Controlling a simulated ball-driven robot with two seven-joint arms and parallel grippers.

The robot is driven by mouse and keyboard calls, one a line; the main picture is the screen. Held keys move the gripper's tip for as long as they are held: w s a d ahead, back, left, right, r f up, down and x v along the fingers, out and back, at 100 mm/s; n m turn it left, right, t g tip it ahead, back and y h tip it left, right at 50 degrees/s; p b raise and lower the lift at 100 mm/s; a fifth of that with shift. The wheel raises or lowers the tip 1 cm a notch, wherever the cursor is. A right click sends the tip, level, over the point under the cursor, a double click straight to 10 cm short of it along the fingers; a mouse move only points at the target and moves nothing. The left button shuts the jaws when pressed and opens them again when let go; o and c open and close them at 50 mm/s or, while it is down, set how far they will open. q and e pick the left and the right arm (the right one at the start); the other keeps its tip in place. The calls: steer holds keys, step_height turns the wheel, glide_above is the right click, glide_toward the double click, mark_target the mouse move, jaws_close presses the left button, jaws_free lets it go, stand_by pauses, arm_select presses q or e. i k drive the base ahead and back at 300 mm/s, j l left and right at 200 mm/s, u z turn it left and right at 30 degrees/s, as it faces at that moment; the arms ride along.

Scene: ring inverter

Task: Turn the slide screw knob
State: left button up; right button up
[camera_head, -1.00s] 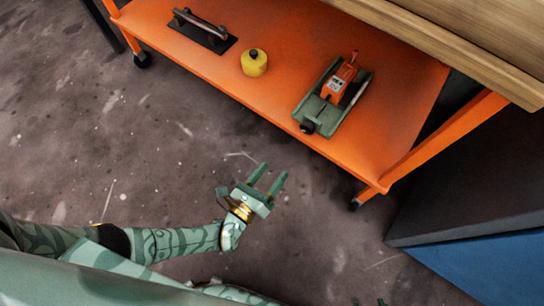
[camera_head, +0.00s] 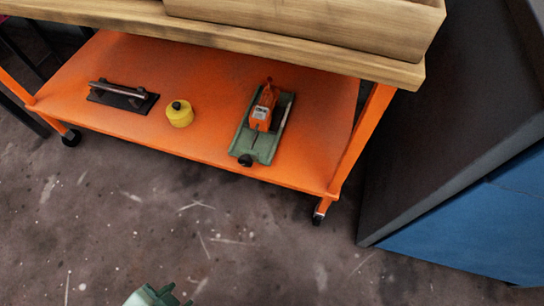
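A green slide base (camera_head: 264,146) with an orange block (camera_head: 263,108) on it lies on the orange lower shelf. A round black knob (camera_head: 246,160) sits at its near end, facing the shelf's front edge. My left gripper (camera_head: 176,294) shows only in part at the bottom edge, over the floor. Its two fingertips look apart with nothing between them. It is well short of the shelf and to the left of the knob. My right gripper is not in view.
The orange shelf (camera_head: 215,75) also holds a yellow container (camera_head: 180,114) with a black cap and a dark plate with a handle (camera_head: 122,96). A wooden top (camera_head: 300,58) overhangs the shelf's back. A dark and blue cabinet (camera_head: 450,230) stands at right. The floor in front is clear.

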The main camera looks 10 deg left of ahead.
mark_target(246, 161)
steer(key=j+z, duration=0.25)
steer(key=z, duration=0.2)
steer(key=j+z, duration=0.2)
steer(key=z, duration=0.25)
steer(key=j+z, duration=0.25)
steer(key=z, duration=0.2)
steer(key=k+j+z, duration=0.2)
steer(key=j, duration=0.3)
steer(key=k+j+z, duration=0.2)
steer(key=j, duration=0.3)
steer(key=k+j+z, duration=0.2)
steer(key=k+j, duration=0.4)
steer(key=j, duration=0.2)
